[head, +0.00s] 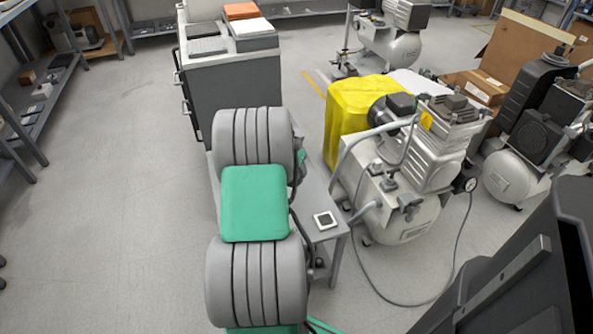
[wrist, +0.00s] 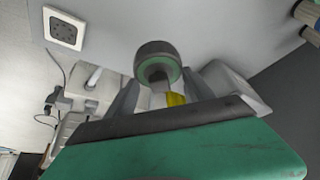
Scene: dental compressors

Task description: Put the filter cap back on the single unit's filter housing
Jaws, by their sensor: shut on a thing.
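My gripper (wrist: 170,80) is shut on the filter cap (wrist: 157,60), a dark round piece with a green ring on its face, in the wrist view. The cap sits between the two grey fingers. In the head view my own arm hides the gripper and the cap. The single unit (head: 412,150), a light grey compressor with a ribbed head, a yellow label and a round tank, stands right of my arm. I cannot pick out its filter housing for sure. The held cap appears apart from the unit.
A grey bench (head: 318,190) beside the unit bears a small white square item (head: 325,220), also in the wrist view (wrist: 63,28). A yellow-covered thing (head: 352,110) stands behind. A hose (head: 440,290) lies on the floor. Other compressors (head: 515,175) stand right. The left floor is clear.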

